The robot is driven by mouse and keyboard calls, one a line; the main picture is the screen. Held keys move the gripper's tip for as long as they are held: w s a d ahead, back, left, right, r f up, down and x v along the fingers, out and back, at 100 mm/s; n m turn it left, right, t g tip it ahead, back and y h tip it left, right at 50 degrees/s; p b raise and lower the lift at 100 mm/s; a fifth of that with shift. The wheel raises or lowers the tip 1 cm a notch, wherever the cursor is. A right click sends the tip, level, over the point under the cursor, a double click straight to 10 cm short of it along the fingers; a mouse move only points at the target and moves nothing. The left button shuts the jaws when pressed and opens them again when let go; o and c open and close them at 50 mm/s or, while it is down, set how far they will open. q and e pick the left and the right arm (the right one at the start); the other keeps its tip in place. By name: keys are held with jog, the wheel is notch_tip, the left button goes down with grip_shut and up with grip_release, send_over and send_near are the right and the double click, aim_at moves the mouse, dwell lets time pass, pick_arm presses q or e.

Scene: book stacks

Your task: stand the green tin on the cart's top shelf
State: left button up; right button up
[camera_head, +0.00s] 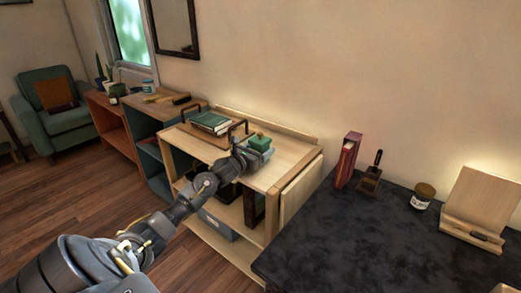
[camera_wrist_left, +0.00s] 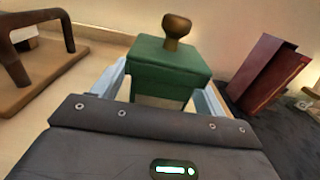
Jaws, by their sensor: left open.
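The green tin (camera_head: 258,140), with a brown knob on its lid, is upright at the cart's top shelf (camera_head: 292,158). It also shows in the left wrist view (camera_wrist_left: 168,72). My left gripper (camera_head: 260,146) is open, with one pale finger on either side of the tin. Its fingers (camera_wrist_left: 165,88) show only small parts beside the tin in the wrist view. The tin's lower part is hidden behind the gripper body, so its contact with the shelf cannot be seen clearly. My right gripper is not in view.
A wooden tray (camera_head: 196,134) with handles and books (camera_head: 211,122) stands left of the tin. The dark table (camera_head: 360,235) at right holds a red book (camera_head: 346,160), a dark wooden item (camera_head: 370,175), a jar (camera_head: 423,195) and a wooden stand (camera_head: 480,205). The shelf's right end is clear.

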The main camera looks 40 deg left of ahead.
pick_arm(q)
jog(key=shift+r, duration=0.15)
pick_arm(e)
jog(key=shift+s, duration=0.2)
pick_arm(q)
jog(key=shift+s, duration=0.35)
jog(key=s, duration=1)
jog(key=shift+s+d, duration=0.1)
jog(key=shift+d, duration=0.05)
jog(key=shift+s, duration=0.55)
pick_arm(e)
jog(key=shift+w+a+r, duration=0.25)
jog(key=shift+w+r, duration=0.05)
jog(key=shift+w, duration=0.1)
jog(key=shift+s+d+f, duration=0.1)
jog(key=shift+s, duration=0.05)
